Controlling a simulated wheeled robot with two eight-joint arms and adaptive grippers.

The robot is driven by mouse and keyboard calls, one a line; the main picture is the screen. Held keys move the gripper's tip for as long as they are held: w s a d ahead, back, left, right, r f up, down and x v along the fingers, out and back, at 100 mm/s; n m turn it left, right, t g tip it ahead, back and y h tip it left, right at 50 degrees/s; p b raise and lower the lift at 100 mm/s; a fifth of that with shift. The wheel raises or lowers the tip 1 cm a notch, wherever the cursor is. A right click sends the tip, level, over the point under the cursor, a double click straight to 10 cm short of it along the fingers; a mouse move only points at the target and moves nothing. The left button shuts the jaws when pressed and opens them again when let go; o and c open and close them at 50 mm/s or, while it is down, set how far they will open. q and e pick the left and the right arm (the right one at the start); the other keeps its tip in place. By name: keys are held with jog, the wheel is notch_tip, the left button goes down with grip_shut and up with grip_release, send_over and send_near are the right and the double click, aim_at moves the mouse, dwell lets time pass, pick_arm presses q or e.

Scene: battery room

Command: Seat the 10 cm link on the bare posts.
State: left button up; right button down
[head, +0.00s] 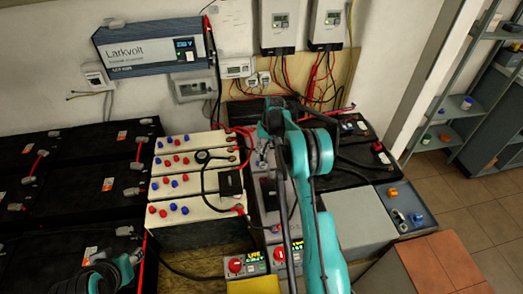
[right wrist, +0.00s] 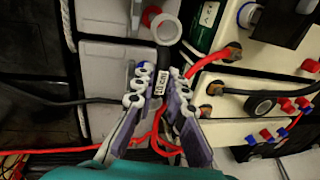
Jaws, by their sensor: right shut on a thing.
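My right gripper (right wrist: 160,84) is shut on a short black link (right wrist: 163,58) with a small white label, in the right wrist view. A pale ring lug (right wrist: 166,28) stands out beyond the fingertips; the link's other end is hidden by the fingers. The link is over pale battery tops, and I cannot tell whether it touches anything. Brown, copper-like terminals (right wrist: 234,51) show to its right; I cannot tell which posts are bare. In the head view my right arm hides much of this spot. My left arm shows at the lower left; its jaws are unclear.
Cream batteries (head: 168,205) with red and blue caps stand left of my right arm. A black cable (right wrist: 236,92) and red cables (right wrist: 205,62) lie close to the gripper. Black batteries (head: 72,202) fill the left. A grey box (head: 355,222) stands right of the arm.

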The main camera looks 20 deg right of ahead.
jog(key=shift+f+b, duration=1.8)
jog(key=shift+f, duration=1.4)
jog(key=shift+s, duration=0.15)
jog(key=shift+f+b, duration=1.2)
jog(key=shift+b, duration=0.15)
dwell(0.5)
jog(key=c, duration=1.1)
grip_release()
jog(key=shift+o, duration=0.2)
